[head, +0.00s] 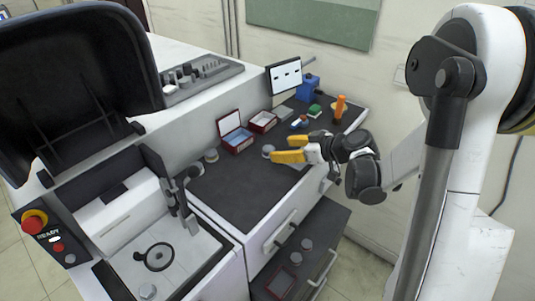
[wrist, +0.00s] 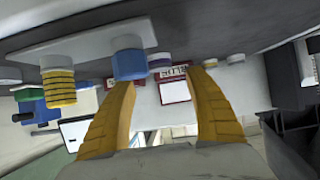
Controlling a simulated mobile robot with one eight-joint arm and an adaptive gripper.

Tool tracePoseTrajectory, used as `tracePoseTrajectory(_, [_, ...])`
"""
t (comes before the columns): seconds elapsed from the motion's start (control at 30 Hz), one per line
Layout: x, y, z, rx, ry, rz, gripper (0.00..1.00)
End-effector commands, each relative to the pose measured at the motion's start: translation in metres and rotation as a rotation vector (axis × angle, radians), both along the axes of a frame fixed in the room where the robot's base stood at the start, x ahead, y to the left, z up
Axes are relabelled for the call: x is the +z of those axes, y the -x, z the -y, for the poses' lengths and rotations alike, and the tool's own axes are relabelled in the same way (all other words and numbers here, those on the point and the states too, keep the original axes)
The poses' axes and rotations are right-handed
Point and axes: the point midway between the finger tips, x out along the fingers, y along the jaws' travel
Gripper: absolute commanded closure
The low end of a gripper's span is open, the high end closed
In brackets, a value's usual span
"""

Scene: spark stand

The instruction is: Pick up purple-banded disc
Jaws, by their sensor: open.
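A small disc with a purple band (wrist: 160,61) shows in the wrist view, beyond and between my fingertips and partly behind a blue piece. A small grey disc (head: 268,150) at the fingertips in the head view seems to be the same one; its band is not clear there. It rests on the dark worktop (head: 235,195). My gripper (head: 281,149) is open and empty, its yellow fingers low over the worktop and pointing left at the disc. It also shows in the wrist view (wrist: 168,79), which looks upside down. I cannot tell whether the fingers touch anything.
A blue piece (wrist: 129,64) lies near one fingertip. An orange cylinder (head: 339,107), green piece (head: 314,111) and blue device (head: 307,88) stand behind. The front worktop is clear.

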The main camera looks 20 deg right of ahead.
Motion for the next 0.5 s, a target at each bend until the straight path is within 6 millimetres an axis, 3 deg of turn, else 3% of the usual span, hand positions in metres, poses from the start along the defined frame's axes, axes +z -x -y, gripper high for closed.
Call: tracePoseTrajectory(0.5, [-0.032, -0.045, -0.033, 0.001, 0.000, -0.001, 0.37])
